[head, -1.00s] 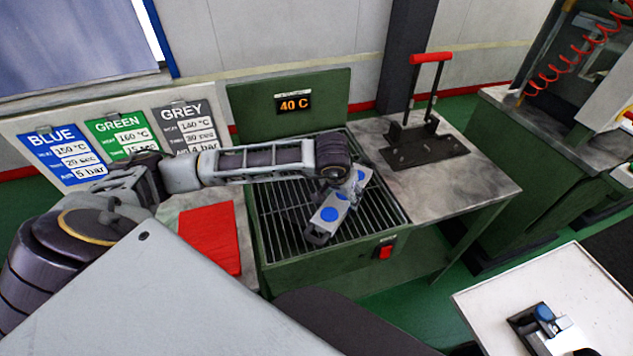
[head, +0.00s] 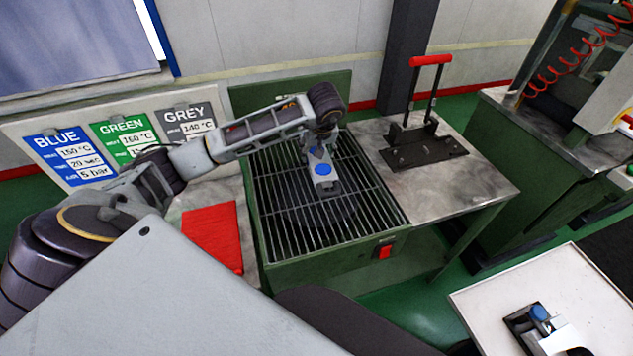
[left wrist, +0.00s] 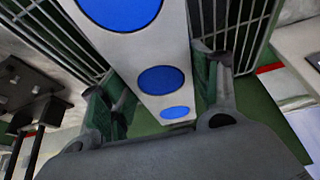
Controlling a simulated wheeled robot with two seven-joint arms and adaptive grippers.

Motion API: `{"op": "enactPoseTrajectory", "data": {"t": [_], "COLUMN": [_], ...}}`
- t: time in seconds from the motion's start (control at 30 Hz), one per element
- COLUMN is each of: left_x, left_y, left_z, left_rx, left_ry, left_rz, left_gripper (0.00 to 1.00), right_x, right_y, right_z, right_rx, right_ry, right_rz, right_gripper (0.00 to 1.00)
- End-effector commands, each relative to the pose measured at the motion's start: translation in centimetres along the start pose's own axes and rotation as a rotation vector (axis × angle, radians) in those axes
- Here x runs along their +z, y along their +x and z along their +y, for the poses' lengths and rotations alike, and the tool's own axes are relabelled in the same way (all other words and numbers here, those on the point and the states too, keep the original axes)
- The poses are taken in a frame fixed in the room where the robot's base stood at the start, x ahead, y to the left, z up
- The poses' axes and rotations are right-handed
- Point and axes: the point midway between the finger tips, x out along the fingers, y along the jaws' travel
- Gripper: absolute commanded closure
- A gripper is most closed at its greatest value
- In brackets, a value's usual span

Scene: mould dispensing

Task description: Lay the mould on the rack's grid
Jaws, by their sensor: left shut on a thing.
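The mould (head: 324,184) is a light grey bar with blue round discs on top. My left gripper (head: 321,143) is shut on its far end, and the near end points toward the front. The mould is over the rack's grid (head: 270,215), with a dark shadow on the bars below it; whether it touches them I cannot tell. In the left wrist view the mould (left wrist: 153,48) runs up between the two fingers (left wrist: 160,100), with grid bars (left wrist: 245,25) on both sides. My right gripper is not in view.
The green rack has a raised back panel (head: 300,90) and a red switch (head: 385,251). A red mat (head: 212,236) lies to its left. A black fixture with a red-handled lever (head: 430,60) stands on the right worktop (head: 440,183). The grid's front part is clear.

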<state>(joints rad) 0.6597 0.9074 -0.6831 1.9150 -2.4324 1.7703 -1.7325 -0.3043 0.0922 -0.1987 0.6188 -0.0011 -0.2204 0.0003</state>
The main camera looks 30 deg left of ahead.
Motion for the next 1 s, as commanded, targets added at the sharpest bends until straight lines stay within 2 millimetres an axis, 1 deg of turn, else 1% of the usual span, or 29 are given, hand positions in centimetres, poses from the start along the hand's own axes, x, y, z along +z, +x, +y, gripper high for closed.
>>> {"op": "enactPoseTrajectory", "data": {"t": [0.03,0.2,0.63,0.77,1.0], "left_x": [-0.6,-1.2,-1.1,-0.9,0.1], "left_y": [-0.3,-0.3,-0.1,0.5,2.7], "left_z": [-0.1,-0.6,-0.6,-0.6,-0.6], "left_rx": [-0.007,-0.024,-0.025,-0.025,-0.026], "left_ry": [-0.027,-0.071,-0.072,-0.071,-0.070], "left_rz": [0.002,0.001,0.000,-0.001,-0.003], "left_gripper": [0.91,0.91,0.91,0.91,0.91], "right_x": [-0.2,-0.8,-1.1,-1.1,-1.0], "right_y": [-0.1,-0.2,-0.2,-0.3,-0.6], "right_z": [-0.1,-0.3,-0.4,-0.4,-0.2], "right_rx": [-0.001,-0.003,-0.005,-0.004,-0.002], "right_ry": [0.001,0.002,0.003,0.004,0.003], "right_rz": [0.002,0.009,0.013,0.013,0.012], "right_gripper": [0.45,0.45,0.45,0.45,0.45]}}
